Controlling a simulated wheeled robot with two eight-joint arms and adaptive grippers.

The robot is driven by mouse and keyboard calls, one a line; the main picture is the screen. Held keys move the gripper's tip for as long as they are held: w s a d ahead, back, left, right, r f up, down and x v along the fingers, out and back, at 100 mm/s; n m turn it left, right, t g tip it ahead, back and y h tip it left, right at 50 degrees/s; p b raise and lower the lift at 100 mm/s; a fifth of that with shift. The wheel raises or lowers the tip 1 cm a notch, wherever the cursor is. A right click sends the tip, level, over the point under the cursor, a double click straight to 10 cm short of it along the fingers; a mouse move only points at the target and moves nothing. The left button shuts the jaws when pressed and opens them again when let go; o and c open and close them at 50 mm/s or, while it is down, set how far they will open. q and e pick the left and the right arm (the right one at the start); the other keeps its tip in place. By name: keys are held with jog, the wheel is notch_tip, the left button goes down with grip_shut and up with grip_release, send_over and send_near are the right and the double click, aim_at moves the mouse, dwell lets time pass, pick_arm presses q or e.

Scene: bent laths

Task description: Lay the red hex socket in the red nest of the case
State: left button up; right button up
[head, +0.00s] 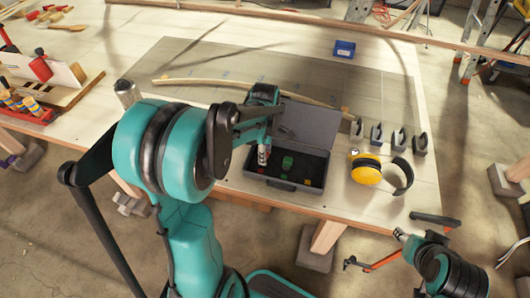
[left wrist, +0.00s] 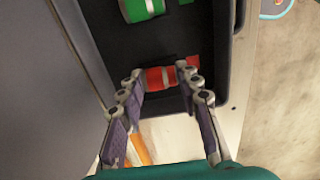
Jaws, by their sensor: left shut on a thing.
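The red hex socket (left wrist: 160,78) lies between the fingertips of my left gripper (left wrist: 162,76) in the left wrist view, gripped at its ends. In the head view my left gripper (head: 263,156) is over the left part of the open dark case (head: 318,161). A dark red patch (left wrist: 193,61) shows beside the right fingertip; I cannot tell whether it is the red nest. A green socket (left wrist: 141,9) lies in the case. Whether the red socket touches the case floor is unclear. My right gripper (head: 400,235) is off the table at the lower right, its jaws unclear.
The case's raised lid (head: 309,122) stands behind the tray. Yellow ear muffs (head: 366,170) and several grey blocks (head: 377,134) are to its right. A bent lath (head: 215,83) and a blue bin (head: 344,49) lie behind. A metal can (head: 127,92) stands left.

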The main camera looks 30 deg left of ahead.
pick_arm(q)
jog(key=shift+f+b, duration=0.35)
jog(key=shift+f, duration=0.1)
dwell(0.4)
jog(key=o, duration=1.2)
jog(key=shift+r, duration=0.1)
jog(key=shift+r+p, duration=2.8)
jog(key=shift+r, duration=0.65)
